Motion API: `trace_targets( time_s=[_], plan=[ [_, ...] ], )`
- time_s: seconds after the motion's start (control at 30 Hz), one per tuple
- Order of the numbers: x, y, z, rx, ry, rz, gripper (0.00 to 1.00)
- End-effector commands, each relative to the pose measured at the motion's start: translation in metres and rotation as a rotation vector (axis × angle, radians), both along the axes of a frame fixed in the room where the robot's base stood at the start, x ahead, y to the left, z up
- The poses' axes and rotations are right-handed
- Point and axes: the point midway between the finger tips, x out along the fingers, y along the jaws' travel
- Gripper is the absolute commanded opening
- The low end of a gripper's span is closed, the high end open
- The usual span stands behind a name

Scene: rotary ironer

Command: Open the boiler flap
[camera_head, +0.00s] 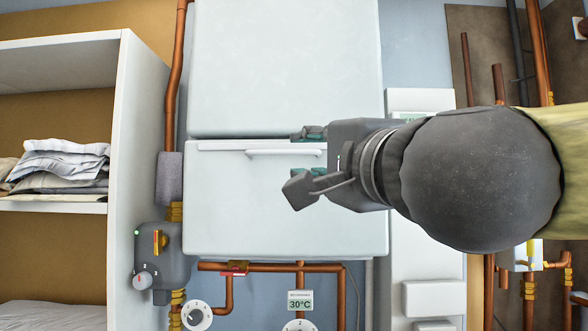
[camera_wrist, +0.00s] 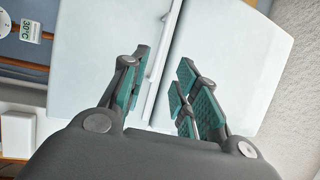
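The white boiler's lower panel, the boiler flap (camera_head: 285,215), is closed, its upper edge meeting the boiler's upper body (camera_head: 285,70). A white horizontal bar handle (camera_head: 275,153) runs near the flap's top edge. My gripper (camera_head: 308,152) is open at the handle's right end, one finger above and one below its line. In the wrist view my open gripper (camera_wrist: 163,85) has teal pads on both sides of the handle line. The flap (camera_wrist: 105,60) is left there and the upper body (camera_wrist: 235,50) right. I cannot tell whether the pads touch the handle or its depth between them.
A white shelf (camera_head: 122,180) with folded cloths (camera_head: 60,165) stands at left. A grey valve box (camera_head: 160,255), copper pipes (camera_head: 270,267) and a 30°C display (camera_head: 300,300) lie beside and below the boiler. A white panel (camera_head: 425,250) is at its right.

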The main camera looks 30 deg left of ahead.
Motion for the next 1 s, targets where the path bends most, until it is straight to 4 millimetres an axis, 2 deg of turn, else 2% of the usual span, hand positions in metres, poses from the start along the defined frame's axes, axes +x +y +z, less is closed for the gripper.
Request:
trace_targets(
  time_s=[0.27,0.7,1.0],
  plan=[
    [0.015,0.024,0.006,-0.001,0.003,0.004,0.3],
    [0.053,0.074,0.017,0.0,0.003,0.0,0.3],
    [0.062,0.086,0.018,0.0,0.001,-0.001,0.3]
  ],
)
